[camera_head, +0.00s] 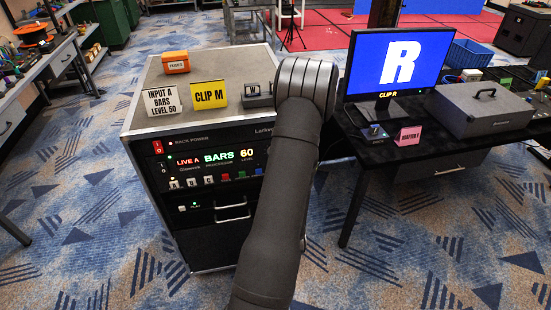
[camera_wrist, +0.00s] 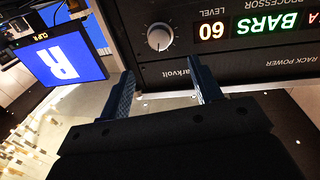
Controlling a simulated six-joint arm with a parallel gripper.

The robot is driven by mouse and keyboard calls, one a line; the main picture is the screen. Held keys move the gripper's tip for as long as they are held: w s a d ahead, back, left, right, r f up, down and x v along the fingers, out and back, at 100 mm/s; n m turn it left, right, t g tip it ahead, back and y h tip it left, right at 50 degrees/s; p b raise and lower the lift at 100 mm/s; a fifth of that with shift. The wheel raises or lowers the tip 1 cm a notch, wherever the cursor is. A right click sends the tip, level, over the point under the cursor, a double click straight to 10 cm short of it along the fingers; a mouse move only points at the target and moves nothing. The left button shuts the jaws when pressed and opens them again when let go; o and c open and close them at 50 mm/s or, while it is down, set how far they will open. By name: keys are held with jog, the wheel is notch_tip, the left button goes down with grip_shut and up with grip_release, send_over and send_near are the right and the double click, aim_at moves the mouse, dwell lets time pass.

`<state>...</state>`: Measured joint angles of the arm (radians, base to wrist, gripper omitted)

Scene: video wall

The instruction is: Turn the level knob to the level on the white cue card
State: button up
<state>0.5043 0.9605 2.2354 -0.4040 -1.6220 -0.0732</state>
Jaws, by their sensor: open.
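The white cue card (camera_head: 162,102) stands on top of the rack and reads "INPUT A BARS LEVEL 50". The processor panel (camera_head: 215,178) on the rack front shows "LIVE A", "BARS" and level "60". The level knob (camera_wrist: 160,37) is a round light-grey dial on the black panel beside the "60" readout in the wrist view, which is upside down. My gripper (camera_wrist: 161,67) is open, its two fingers apart and empty, pointing toward the panel. The knob appears beyond the fingertips, roughly between them, with no visible contact. My arm hides the knob and gripper in the head view.
A yellow "CLIP M" card (camera_head: 208,94) and an orange box (camera_head: 175,62) stand on the rack top. Colored buttons (camera_head: 227,177) lie low on the panel. To the right, a table holds a monitor (camera_head: 396,62) showing "R" and a grey case (camera_head: 490,108).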

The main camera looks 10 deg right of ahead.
jog(key=w+d, duration=0.1)
jog(key=w, duration=0.9)
jog(key=shift+w, duration=0.35)
jog(key=c, duration=1)
